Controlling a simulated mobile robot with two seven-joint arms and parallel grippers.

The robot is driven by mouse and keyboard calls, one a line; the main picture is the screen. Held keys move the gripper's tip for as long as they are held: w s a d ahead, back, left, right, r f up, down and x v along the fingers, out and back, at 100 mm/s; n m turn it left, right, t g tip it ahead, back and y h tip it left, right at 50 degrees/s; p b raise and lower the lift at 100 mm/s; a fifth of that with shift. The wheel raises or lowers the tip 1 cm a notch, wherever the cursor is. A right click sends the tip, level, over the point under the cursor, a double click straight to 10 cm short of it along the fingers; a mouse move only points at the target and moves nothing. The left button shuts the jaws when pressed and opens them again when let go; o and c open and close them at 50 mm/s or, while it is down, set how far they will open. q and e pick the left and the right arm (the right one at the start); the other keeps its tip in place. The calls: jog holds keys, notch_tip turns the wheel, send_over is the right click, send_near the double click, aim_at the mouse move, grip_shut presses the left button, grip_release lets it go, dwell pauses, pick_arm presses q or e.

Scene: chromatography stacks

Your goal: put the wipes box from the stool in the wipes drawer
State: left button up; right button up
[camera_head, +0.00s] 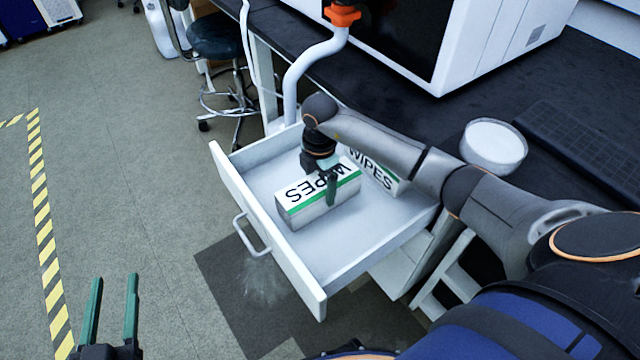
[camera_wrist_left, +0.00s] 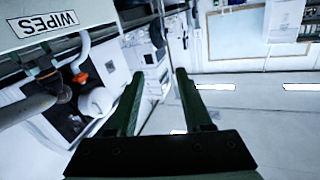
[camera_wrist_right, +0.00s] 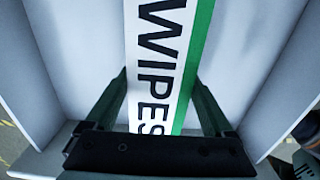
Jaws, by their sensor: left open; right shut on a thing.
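The white wipes box with a green stripe (camera_head: 300,197) is inside the open white drawer (camera_head: 262,232), within its walls. My right gripper (camera_head: 331,180) is shut on this box from above; in the right wrist view the box (camera_wrist_right: 158,50) lies between the fingers (camera_wrist_right: 160,100). I cannot tell whether its underside touches the drawer floor. A second wipes box (camera_head: 384,178) stands in the drawer behind it, partly hidden by my right arm. A WIPES label (camera_wrist_left: 48,24) on a pale panel shows in the left wrist view. My left gripper (camera_head: 115,280) is open and empty, well left of the drawer.
The dark bench (camera_head: 440,125) runs behind the drawer, with a white instrument (camera_head: 470,45) and a round white bowl (camera_head: 494,146) on it. A white pipe (camera_head: 300,70) rises behind the drawer. A dark round stool (camera_head: 215,38) stands at the back. Floor at left is clear.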

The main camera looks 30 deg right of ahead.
aim_at(320, 183)
pick_arm(q)
jog(key=shift+r, duration=0.1)
jog(key=shift+r, duration=0.2)
pick_arm(e)
jog(key=o, duration=1.2)
jog(key=shift+f, duration=0.1)
jog(key=shift+o, duration=0.2)
jog(key=shift+r, duration=0.5)
notch_tip(320, 183, up, 5)
jog(key=shift+r+p, duration=0.15)
jog(key=shift+p, duration=0.75)
pick_arm(q)
jog(key=s+f+n+g+y, duration=0.1)
jog(key=s+f+g, duration=0.2)
jog(key=f, duration=0.5)
jog(key=s+f+n+g+p, duration=0.1)
jog(key=s+f+g, duration=0.3)
jog(key=f, duration=0.4)
jog(key=shift+f+y, duration=0.25)
jog(key=shift+y, duration=0.15)
pick_arm(e)
notch_tip(320, 183, up, 6)
pick_arm(q)
jog(key=shift+s, duration=0.1)
